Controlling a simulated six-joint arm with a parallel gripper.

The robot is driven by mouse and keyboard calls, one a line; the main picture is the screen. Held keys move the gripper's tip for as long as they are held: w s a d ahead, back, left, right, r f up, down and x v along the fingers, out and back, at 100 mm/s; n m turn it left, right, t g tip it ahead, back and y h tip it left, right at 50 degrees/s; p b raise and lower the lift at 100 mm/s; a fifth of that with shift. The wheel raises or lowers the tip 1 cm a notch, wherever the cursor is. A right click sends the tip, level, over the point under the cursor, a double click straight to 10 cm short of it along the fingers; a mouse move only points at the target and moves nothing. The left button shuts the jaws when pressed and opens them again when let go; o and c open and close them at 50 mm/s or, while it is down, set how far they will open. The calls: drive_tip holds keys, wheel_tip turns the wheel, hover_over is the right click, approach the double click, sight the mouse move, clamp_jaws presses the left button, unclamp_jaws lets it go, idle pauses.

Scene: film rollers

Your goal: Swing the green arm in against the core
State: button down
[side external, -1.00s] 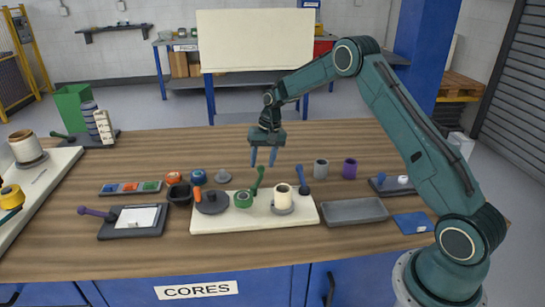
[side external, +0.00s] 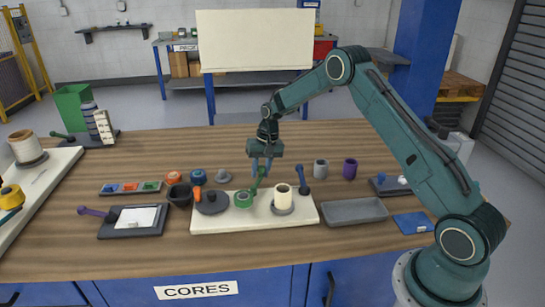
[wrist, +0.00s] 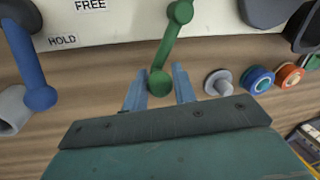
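The green arm (side external: 258,183) rises from the cream plate (side external: 232,226), leaning up to a round knob; it also shows in the wrist view (wrist: 169,45). A green roller (side external: 243,200) sits beside its foot. The cream core (side external: 283,197) stands on a grey disc to the right, apart from the green arm. My gripper (side external: 262,173) is at the green arm's top end. In the wrist view my gripper (wrist: 160,84) is open, with one finger on each side of the green knob and gaps visible. The core is not visible in the wrist view.
A blue arm (side external: 303,178) stands right of the core. An orange-handled dark disc (side external: 212,202) is on the plate's left. A grey cylinder (side external: 320,169), purple cylinder (side external: 350,168) and grey tray (side external: 355,211) lie to the right. "FREE" and "HOLD" labels mark the plate.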

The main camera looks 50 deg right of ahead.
drive_tip(key=shift+w+n, duration=0.15)
drive_tip(key=shift+n, duration=0.15)
drive_tip(key=shift+w+a+r+n+g, duration=0.15)
drive_tip(key=shift+w+a+n, duration=0.15)
drive_tip(key=shift+n, duration=0.35)
drive_tip(key=shift+w+a+f+n+g, duration=0.15)
drive_tip(key=shift+w+n, duration=0.25)
drive_tip(key=shift+n, duration=0.2)
drive_tip(key=shift+w+a+r+n+g, duration=0.1)
drive_tip(key=shift+w+a+n, duration=0.2)
drive_tip(key=shift+n, duration=0.35)
drive_tip(key=shift+w+a+n+g, duration=0.15)
drive_tip(key=shift+w+a+n, duration=0.2)
drive_tip(key=shift+n, duration=0.4)
drive_tip(key=shift+w+a+n+g, duration=0.1)
drive_tip(key=shift+w+a+n, duration=0.2)
drive_tip(key=shift+n, duration=0.5)
drive_tip(key=shift+w+a+n+g, duration=0.2)
drive_tip(key=shift+a+n, duration=0.2)
drive_tip(key=shift+n, duration=0.35)
drive_tip(key=shift+a, duration=0.1)
drive_tip(key=c, duration=1.2)
unclamp_jaws()
drive_tip(key=shift+o, duration=0.2)
wheel_tip(320, 180, up, 7)
drive_tip(key=d, duration=0.1)
drive_tip(key=shift+w+d+r, duration=0.2)
